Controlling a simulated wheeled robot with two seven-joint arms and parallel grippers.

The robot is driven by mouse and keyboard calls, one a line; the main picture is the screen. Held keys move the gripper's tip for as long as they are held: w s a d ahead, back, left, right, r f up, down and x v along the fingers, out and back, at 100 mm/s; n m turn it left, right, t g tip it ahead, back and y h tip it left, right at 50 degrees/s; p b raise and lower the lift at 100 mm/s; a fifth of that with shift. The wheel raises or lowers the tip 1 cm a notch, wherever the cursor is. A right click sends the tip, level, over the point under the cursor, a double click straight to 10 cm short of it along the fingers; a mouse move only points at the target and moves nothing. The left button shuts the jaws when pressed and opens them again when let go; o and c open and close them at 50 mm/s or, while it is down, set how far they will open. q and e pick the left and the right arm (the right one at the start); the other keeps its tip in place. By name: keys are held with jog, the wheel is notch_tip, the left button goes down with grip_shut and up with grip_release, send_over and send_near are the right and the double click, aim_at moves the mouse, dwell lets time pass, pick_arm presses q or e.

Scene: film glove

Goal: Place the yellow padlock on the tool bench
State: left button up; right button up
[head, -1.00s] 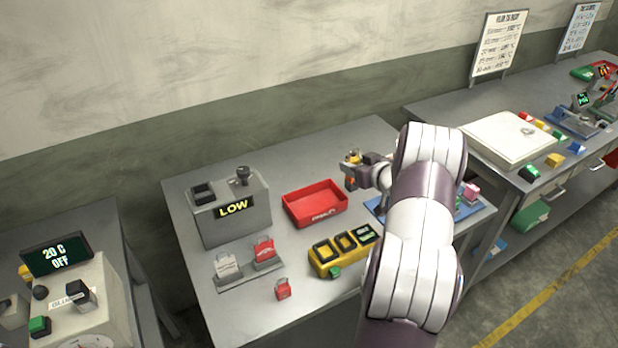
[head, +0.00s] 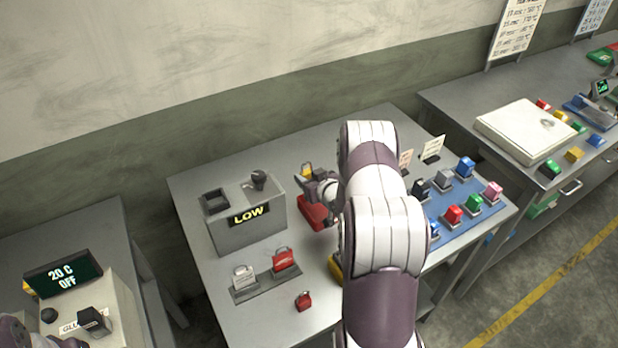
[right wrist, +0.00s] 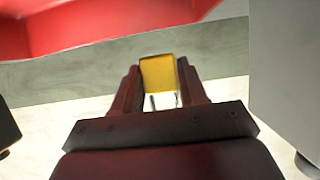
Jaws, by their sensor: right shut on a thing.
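My right gripper (head: 310,180) is shut on the yellow padlock (head: 306,170), held above the middle grey bench (head: 372,118) near the red tray (head: 313,212). In the right wrist view the yellow padlock (right wrist: 159,72) sits between the two fingers of the right gripper (right wrist: 158,88), with thin metal prongs showing below its body. My right forearm hides part of the tray and bench. I cannot tell from the pictures which bench is called the tool bench. My left gripper is not in view; only a bit of my left arm shows at the lower left corner.
A grey box marked LOW (head: 245,228) stands left of the gripper. A rack with a white padlock (head: 243,277) and a red padlock (head: 284,259) is in front, with a small red padlock (head: 303,301) nearby. A blue mat (head: 478,228) holds several coloured blocks.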

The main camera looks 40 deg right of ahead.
jog(key=shift+s+d+f, duration=0.1)
jog(key=shift+s+f, duration=0.1)
jog(key=shift+f, duration=0.45)
jog(key=shift+w+f, duration=0.15)
jog(key=shift+f, duration=0.05)
jog(key=shift+f+b, duration=0.35)
jog(key=shift+b, duration=0.15)
jog(key=shift+f, duration=0.15)
jog(key=o, duration=1.2)
